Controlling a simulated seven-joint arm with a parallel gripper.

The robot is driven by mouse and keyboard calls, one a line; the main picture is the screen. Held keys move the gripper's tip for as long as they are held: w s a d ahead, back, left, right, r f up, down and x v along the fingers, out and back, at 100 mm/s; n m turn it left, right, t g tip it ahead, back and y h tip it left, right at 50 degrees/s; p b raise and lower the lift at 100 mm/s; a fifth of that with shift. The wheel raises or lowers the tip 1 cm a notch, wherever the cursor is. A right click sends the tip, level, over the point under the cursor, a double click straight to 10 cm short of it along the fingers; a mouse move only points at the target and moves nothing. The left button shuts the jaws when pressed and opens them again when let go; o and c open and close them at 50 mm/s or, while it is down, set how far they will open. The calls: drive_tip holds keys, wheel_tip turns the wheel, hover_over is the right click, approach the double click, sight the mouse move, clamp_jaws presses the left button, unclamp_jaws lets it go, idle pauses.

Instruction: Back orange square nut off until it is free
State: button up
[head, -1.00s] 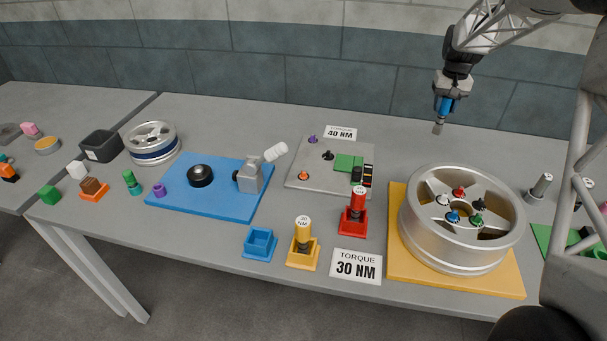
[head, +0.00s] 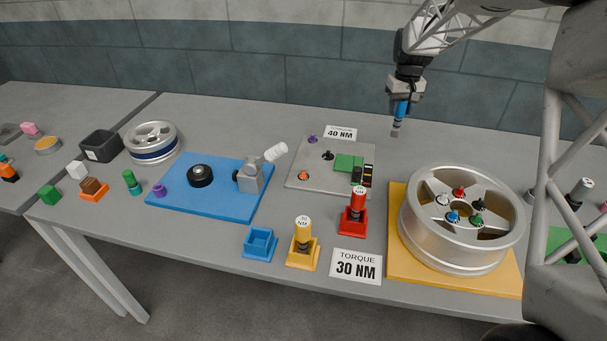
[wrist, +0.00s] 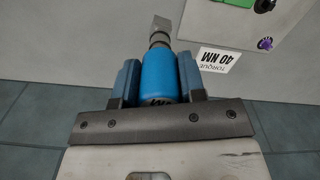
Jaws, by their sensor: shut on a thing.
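A small orange nut (head: 303,175) sits at the front left of the grey plate (head: 325,183); its exact shape is too small to tell. My gripper (head: 403,100) is shut on a blue tool (head: 401,110) with a grey socket end (head: 396,131) pointing down. It is held in the air behind the table's back part, to the right of the grey plate and well apart from the nut. In the wrist view the blue tool (wrist: 160,78) is between my gripper's two fingers (wrist: 158,88), with its socket end (wrist: 160,27) away from me.
Red (head: 357,205) and yellow (head: 303,235) tools stand in holders beside an empty blue holder (head: 260,244). A large wheel (head: 455,250) stands at right.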

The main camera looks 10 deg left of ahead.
drive_tip(key=s+a+f+n, duration=0.1)
drive_tip(key=s+a+n, duration=0.1)
drive_tip(key=s+a, duration=0.3)
drive_tip(key=s+a+f+n, duration=0.1)
drive_tip(key=s+a, duration=0.4)
drive_tip(key=a, duration=0.7)
drive_tip(key=s+a+f+n, duration=0.1)
drive_tip(key=s+a+n, duration=0.3)
drive_tip(key=a, duration=0.5)
drive_tip(key=shift+s, duration=0.4)
drive_tip(key=shift+f, duration=0.15)
drive_tip(key=shift+f, duration=1.4)
drive_tip(key=shift+f, duration=1.45)
drive_tip(key=o, duration=1.2)
drive_tip(key=shift+c, duration=0.2)
drive_tip(key=shift+r, duration=0.1)
